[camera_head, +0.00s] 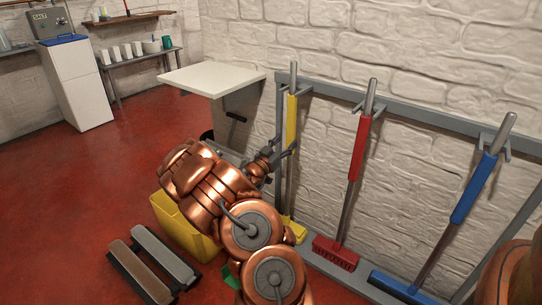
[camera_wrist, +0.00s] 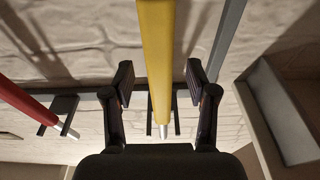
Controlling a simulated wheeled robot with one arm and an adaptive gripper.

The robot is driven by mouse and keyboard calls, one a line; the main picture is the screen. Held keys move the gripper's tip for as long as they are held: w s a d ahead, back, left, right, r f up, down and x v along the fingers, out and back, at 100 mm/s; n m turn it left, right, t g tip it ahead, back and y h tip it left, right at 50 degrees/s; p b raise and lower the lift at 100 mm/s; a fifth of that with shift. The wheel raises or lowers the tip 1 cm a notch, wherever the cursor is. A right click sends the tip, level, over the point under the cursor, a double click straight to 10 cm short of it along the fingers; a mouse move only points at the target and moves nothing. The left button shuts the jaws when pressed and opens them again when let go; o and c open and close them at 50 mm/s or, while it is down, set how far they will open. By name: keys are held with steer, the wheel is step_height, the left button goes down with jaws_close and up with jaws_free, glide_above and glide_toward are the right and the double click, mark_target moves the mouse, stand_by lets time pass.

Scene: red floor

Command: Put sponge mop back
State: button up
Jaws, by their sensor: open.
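The yellow-handled mop (camera_head: 291,120), which I take as the sponge mop, stands upright against the white brick wall, its yellow head (camera_head: 293,231) low down beside my arm. Its top sits at a hook of the grey wall rack (camera_head: 425,119). My gripper (camera_head: 284,153) is open at the yellow handle. In the wrist view, the yellow handle (camera_wrist: 157,50) runs between the spread fingers of my gripper (camera_wrist: 160,84), with gaps on both sides. The handle's grey tip lies between two hook prongs (camera_wrist: 177,115). My arm hides part of the lower handle.
A red brush (camera_head: 359,145) and a blue broom (camera_head: 473,190) hang to the right on the same rack. A white wall shelf (camera_head: 210,77) juts out behind my arm. Red floor is open farther left.

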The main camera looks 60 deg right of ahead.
steer(key=p+v, duration=0.2)
steer(key=v, duration=0.6)
steer(key=shift+a, duration=0.35)
steer(key=shift+f, duration=0.1)
